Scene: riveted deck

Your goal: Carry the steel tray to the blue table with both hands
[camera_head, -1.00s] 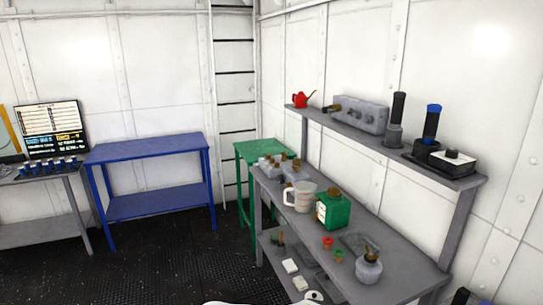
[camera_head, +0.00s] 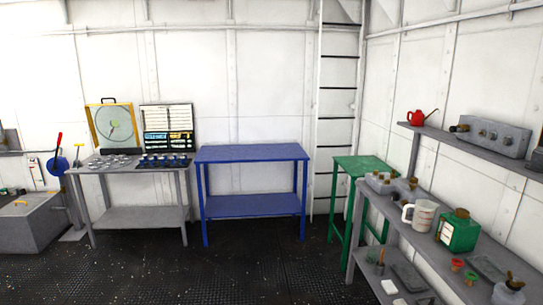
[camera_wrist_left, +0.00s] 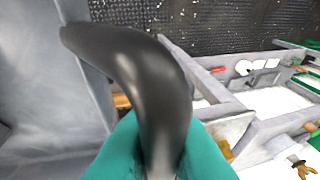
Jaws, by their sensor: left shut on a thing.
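The blue table (camera_head: 252,153) stands against the back wall in the middle of the head view. Its top is bare and its lower shelf is empty. In the left wrist view my left gripper (camera_wrist_left: 158,125), with teal fingers, is shut on a curved black handle, which I take for the steel tray's handle. A plain grey surface (camera_wrist_left: 45,100) at the left of that view seems to be part of the steel tray. The rest of the tray is out of sight. Neither gripper shows in the head view, and my right gripper is not seen at all.
A grey table (camera_head: 120,165) with a board and small items stands left of the blue table. A green table (camera_head: 360,165) and a ladder (camera_head: 338,110) are to its right. A cluttered grey bench (camera_head: 405,235) runs along the right. The dark floor ahead is clear.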

